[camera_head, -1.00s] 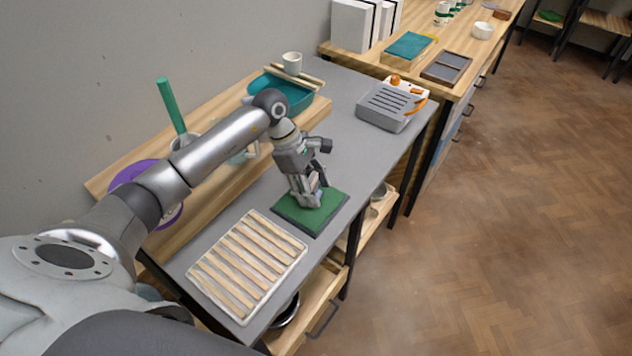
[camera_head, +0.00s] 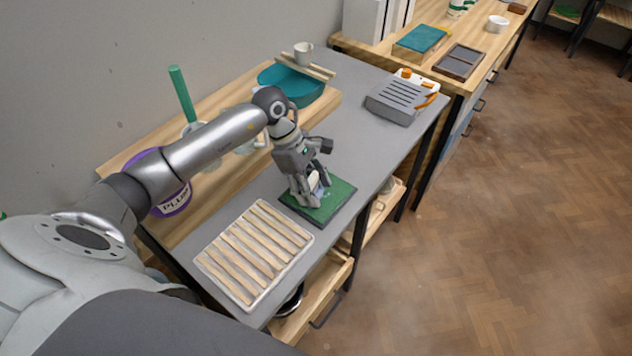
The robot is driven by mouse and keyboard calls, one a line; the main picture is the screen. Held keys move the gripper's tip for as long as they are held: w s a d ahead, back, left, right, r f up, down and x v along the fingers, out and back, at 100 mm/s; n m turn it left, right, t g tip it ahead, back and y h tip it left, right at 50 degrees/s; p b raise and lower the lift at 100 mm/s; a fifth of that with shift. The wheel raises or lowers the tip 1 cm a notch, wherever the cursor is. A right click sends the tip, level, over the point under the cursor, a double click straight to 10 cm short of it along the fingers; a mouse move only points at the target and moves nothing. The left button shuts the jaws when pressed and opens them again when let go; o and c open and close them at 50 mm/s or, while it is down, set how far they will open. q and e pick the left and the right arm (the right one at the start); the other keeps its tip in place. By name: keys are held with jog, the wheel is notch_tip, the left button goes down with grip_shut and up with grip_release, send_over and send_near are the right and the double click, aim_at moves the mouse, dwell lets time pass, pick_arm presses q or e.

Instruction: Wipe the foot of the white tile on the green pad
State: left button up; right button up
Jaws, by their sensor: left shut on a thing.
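The green pad (camera_head: 336,198) lies in a dark tray on the grey table, near its right edge. My left gripper (camera_head: 315,192) points down over the left part of the pad. It is shut on the white tile (camera_head: 314,182), which shows only as a small pale patch between the fingers. The tile's lower edge is at or just above the pad; I cannot tell whether it touches. My right gripper is not in view.
A slatted wooden rack (camera_head: 254,254) lies in front of the pad. A teal basin (camera_head: 292,86) with a white cup (camera_head: 303,53) on slats stands on the wooden shelf behind. A purple-labelled tub (camera_head: 166,190) is at left. A grey slotted box (camera_head: 398,101) sits further right.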

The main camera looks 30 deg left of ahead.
pick_arm(q)
jog(key=shift+f, duration=0.1)
jog(key=shift+w+b, duration=0.55)
jog(key=shift+w+d, duration=0.15)
jog(key=shift+w, duration=0.5)
jog(key=shift+b, duration=0.3)
jog(key=shift+w+d+b, duration=0.1)
jog(key=shift+w+b, duration=0.55)
jog(key=shift+w, duration=0.25)
jog(key=shift+w+d, duration=0.1)
jog(key=shift+w, duration=0.25)
jog(key=shift+s, duration=0.1)
jog(key=shift+s+a, duration=0.2)
jog(key=shift+s, duration=1)
